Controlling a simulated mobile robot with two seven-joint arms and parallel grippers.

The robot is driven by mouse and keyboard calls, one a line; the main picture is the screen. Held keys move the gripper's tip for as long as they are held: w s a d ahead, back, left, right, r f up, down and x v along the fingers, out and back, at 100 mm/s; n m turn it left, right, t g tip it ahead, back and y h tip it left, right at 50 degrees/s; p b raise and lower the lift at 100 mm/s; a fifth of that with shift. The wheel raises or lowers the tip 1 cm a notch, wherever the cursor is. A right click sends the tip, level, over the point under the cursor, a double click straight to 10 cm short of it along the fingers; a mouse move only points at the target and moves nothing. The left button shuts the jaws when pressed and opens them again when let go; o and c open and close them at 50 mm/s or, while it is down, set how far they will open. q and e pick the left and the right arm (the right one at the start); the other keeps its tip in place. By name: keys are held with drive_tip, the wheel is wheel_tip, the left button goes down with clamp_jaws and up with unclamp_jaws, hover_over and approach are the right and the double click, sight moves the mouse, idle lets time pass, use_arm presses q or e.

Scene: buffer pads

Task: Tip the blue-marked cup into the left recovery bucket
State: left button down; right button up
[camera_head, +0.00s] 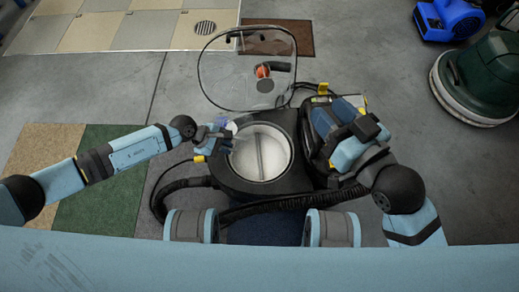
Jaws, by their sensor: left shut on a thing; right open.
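A small pale, see-through cup (231,128) is at my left gripper (224,137), at the left rim of a round opening. The gripper is shut on it. The fingers hide much of it, and I cannot make out a blue mark or its tilt. The round bucket (275,158) is white inside, with a grey divider across its middle, and sits in a dark housing. No separate left and right buckets can be told apart. My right gripper (343,148) is open, over the dark machine parts right of the bucket; its fingertips are hard to make out.
A clear lid (228,80) stands open behind the bucket. A black hose (180,186) curves along the left and front. Green (97,205) and tan mats lie left. A green floor machine (485,75) and blue blower (449,20) stand far right. Grey floor lies between.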

use_arm(q)
drive_tip(key=shift+y+p, duration=0.3)
drive_tip(key=shift+p, duration=0.35)
use_arm(e)
drive_tip(key=shift+s+a+m+g, duration=0.3)
drive_tip(key=shift+s+m, duration=0.05)
drive_tip(key=shift+m, duration=0.05)
use_arm(q)
drive_tip(key=shift+f+t+y+p, duration=0.35)
drive_tip(key=shift+t+y+p, duration=0.25)
drive_tip(key=shift+p, duration=0.95)
drive_tip(key=shift+f+m+y+p, duration=0.25)
drive_tip(key=shift+y+p, duration=0.25)
drive_tip(key=shift+p, duration=0.3)
drive_tip(key=shift+s+d, duration=0.1)
drive_tip(key=shift+d, duration=0.1)
drive_tip(key=shift+s+d+f+t+y+p, duration=0.2)
drive_tip(key=shift+d+t+y+p, duration=0.15)
drive_tip(key=shift+p, duration=0.55)
use_arm(e)
wheel_tip(320, 180, up, 9)
drive_tip(key=m+t, duration=0.1)
drive_tip(key=t, duration=0.2)
drive_tip(key=shift+s+d+r+t, duration=0.15)
drive_tip(key=shift+d+t, duration=0.2)
drive_tip(key=shift+t, duration=0.05)
